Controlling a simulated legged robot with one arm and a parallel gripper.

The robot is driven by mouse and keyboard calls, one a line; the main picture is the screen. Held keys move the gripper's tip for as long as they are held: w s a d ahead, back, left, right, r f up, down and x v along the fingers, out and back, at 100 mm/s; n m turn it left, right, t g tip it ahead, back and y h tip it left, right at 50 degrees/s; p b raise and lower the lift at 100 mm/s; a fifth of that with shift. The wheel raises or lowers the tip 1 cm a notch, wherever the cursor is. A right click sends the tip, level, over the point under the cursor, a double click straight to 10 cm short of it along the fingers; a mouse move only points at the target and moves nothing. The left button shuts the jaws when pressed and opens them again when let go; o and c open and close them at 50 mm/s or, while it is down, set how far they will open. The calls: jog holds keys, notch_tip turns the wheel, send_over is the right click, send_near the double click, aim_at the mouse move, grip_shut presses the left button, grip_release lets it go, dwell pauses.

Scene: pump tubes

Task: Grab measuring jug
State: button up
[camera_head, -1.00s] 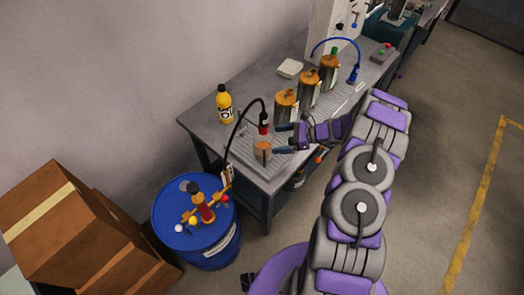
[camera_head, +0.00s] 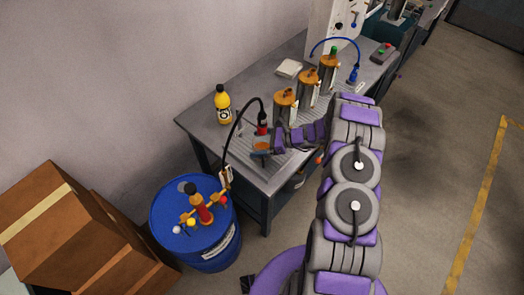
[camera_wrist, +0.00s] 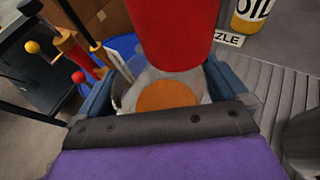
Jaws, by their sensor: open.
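The measuring jug is a clear vessel with an orange disc-like content, seen at the table's near left corner (camera_head: 261,147). In the wrist view the jug (camera_wrist: 190,82) sits between the two blue-grey fingers of my gripper (camera_wrist: 160,76). My gripper (camera_head: 264,150) is open, with one finger on each side of the jug; I cannot tell whether they touch it. A red nozzle (camera_wrist: 175,30) hangs over the jug and hides part of its rim. The nozzle also shows in the head view (camera_head: 262,121).
A black hose (camera_head: 236,131) arches to the nozzle. A yellow oil bottle (camera_head: 222,104) stands behind. Several metal canisters with orange tops (camera_head: 286,107) line the table to the right. A blue drum (camera_head: 213,251) with a red pump stands beside the table; cardboard boxes (camera_head: 60,230) are left.

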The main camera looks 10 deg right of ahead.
jog(key=shift+d, duration=0.1)
jog(key=shift+d, duration=0.1)
jog(key=c, duration=0.9)
jog(key=shift+r, duration=0.1)
